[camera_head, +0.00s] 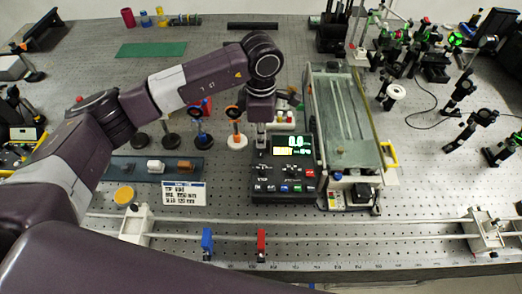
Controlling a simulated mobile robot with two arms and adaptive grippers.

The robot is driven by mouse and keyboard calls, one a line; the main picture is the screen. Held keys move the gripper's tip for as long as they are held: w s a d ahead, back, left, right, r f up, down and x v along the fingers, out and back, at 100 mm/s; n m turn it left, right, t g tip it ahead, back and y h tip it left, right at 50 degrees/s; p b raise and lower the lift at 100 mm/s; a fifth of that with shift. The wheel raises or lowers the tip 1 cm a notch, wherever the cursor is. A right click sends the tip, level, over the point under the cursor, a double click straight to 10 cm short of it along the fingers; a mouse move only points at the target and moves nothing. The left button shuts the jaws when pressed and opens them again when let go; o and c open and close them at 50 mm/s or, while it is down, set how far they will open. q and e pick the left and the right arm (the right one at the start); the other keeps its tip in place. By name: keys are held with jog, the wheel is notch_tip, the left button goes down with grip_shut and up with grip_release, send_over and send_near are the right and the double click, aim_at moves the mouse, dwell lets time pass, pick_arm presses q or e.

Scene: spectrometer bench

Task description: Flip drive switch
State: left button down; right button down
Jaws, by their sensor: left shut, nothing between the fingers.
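A black control box (283,185) stands near the middle of the bench. It has a lit display (292,141) reading about 0.0 and rows of small coloured buttons and switches. Which one is the drive switch is too small to tell. My left gripper (261,141) points down at the box's back left, beside the display. Its fingers are shut with nothing visible between them. Contact with the box cannot be made out. My right gripper is out of view.
A glass-topped tank (345,120) stands right of the box. Posts, including an orange-topped one (236,128), stand to its left. A label card (184,193) is at front left. A rail (350,237) with blue and red riders crosses the front. Optics crowd the right.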

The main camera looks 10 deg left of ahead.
pick_arm(q)
jog(key=shift+f+b, duration=0.6)
jog(key=shift+f, duration=0.1)
dwell(0.3)
jog(key=shift+r+p, duration=1.35)
jog(key=shift+r, duration=2.2)
jog(key=shift+r, duration=0.1)
